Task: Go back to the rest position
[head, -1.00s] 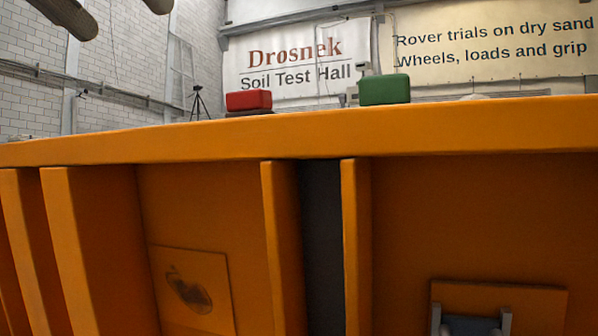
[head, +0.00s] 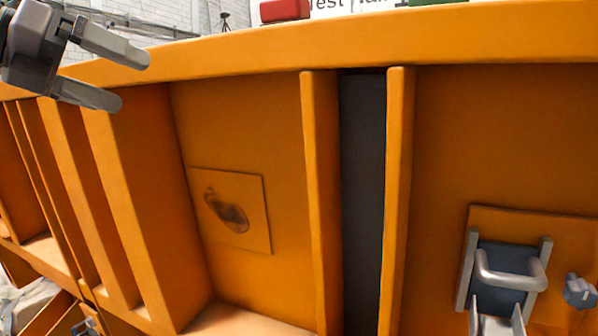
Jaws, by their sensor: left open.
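My left gripper (head: 135,79) is at the upper left of the head view, in front of the top rim of the orange sandbed wall (head: 240,48). Its two grey fingers are apart, with nothing between them. My right gripper does not show. A grey handle (head: 512,270) in a dark bracket sits on a plate on the orange wall at the lower right. A blue-grey knob (head: 579,292) is just right of it.
A red block (head: 284,10) and a green block (head: 438,3) show above the rim, cut by the top edge. A plate with a dark mark (head: 232,210) is on the wall. Upright orange ribs (head: 322,200) stand out from it. Grey-white bags (head: 25,303) lie at the lower left.

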